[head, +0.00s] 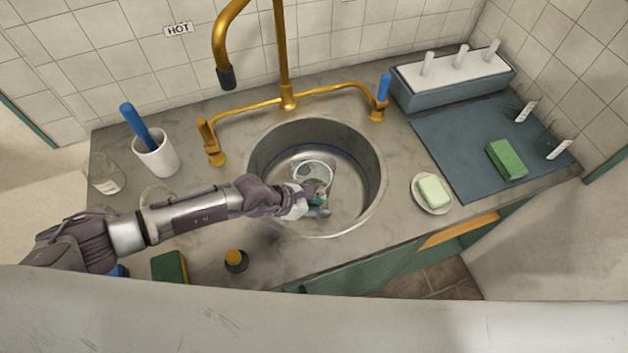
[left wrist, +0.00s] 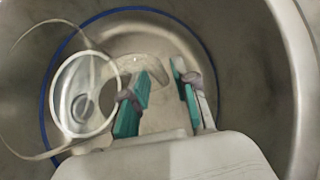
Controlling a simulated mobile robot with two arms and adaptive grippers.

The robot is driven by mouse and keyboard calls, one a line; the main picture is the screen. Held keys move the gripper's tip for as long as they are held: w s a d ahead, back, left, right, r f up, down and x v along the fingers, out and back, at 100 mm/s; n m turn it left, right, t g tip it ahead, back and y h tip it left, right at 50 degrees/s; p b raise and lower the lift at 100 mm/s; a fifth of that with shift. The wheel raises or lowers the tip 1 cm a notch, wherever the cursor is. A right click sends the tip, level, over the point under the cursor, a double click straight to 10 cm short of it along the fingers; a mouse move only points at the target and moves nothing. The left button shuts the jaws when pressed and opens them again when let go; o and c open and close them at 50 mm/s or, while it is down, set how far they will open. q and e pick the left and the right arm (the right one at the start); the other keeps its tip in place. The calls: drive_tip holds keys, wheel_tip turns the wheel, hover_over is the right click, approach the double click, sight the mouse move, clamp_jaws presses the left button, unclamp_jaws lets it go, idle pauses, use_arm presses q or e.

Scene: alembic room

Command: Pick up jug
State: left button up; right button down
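A clear glass vessel, which looks like the jug (head: 313,172), is in the round metal sink (head: 262,152). In the left wrist view the glass jug (left wrist: 68,80) is at the left, with a thin round outline and a pale ring. A curved clear part, perhaps its handle, shows beyond the fingers. My left gripper (head: 318,202) reaches down into the sink beside the jug, on its near side. In the left wrist view the gripper's two teal fingers (left wrist: 160,98) are apart, with nothing clearly held between them. My right gripper is not in view.
A brass tap (head: 288,95) rises behind the sink. A white cup (head: 156,155) with a blue-handled tool and a glass jar (head: 106,176) stand left. A soap dish (head: 432,208) and blue mat (head: 465,150) with a green sponge (head: 507,160) lie right.

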use_arm(q)
drive_tip(key=shift+x, duration=1.1)
clamp_jaws()
drive_tip(key=shift+w+r, duration=0.2)
